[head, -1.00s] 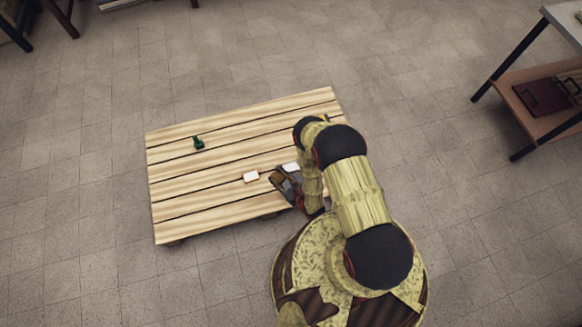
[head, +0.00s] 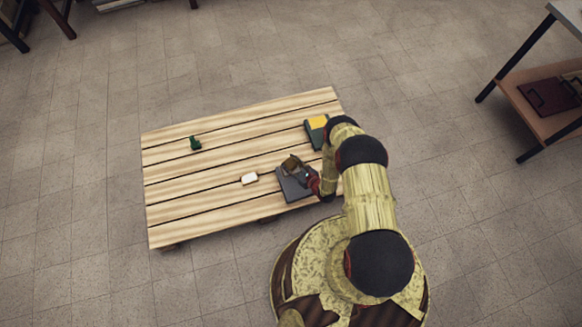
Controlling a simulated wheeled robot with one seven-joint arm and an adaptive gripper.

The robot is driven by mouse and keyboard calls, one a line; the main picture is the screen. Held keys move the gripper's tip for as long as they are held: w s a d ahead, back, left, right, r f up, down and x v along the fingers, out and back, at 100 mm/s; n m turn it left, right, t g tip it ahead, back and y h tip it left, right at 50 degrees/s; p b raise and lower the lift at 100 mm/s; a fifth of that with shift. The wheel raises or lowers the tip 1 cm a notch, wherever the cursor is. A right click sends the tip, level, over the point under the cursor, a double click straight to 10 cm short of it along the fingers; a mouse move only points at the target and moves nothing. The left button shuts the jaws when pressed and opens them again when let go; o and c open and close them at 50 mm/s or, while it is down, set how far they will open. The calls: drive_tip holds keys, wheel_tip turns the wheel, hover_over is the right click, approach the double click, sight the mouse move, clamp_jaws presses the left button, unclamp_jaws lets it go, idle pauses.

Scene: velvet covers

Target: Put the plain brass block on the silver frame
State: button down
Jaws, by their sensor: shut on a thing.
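My gripper (head: 298,173) is over the right part of the slatted wooden table, shut on a small brownish block (head: 290,163) that looks like the plain brass block. Its fingers partly hide the block. A flat dark grey square piece (head: 288,192), which may be the silver frame, lies on the table right under and beside the gripper. Whether the block touches it, I cannot tell. A green piece with a yellow top (head: 317,124) is at the table's right end, partly behind my arm.
On the slatted table (head: 190,210) are a small white block (head: 249,178), left of the grey piece, and a small dark green object (head: 195,143) at the far left. The table's left half is mostly clear. A shelf unit (head: 540,105) stands at the right.

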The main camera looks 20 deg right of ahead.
sight(291, 166)
drive_tip(key=shift+w+d+f, duration=0.2)
drive_tip(key=shift+w+f, duration=0.1)
drive_tip(key=shift+w, duration=0.05)
drive_tip(key=shift+w+d+f+b, duration=0.15)
drive_tip(key=shift+f+b, duration=0.8)
drive_tip(key=shift+f, duration=0.7)
drive_tip(key=shift+f, duration=0.1)
drive_tip(key=c, duration=1.2)
unclamp_jaws()
